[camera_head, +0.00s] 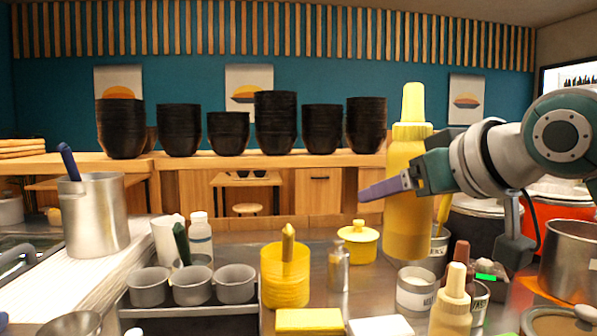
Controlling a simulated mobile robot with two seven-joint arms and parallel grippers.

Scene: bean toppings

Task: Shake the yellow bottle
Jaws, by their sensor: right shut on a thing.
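The yellow bottle (407,215) is upright with its pale yellow nozzle pointing up. My right gripper (385,188) comes in from the right and is shut on the bottle's body. One purple finger shows across the front of the bottle; the other finger is hidden behind it. The bottle appears raised above the counter, though its base is close to the items behind and below it. My left gripper is not in view.
Below the bottle are a white cup (415,290), a cream squeeze bottle (452,305) and a small yellow lidded pot (357,243). A yellow container (285,277), grey cups (192,286) and a steel pot (95,215) stand left. Steel pot (571,262) stands right.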

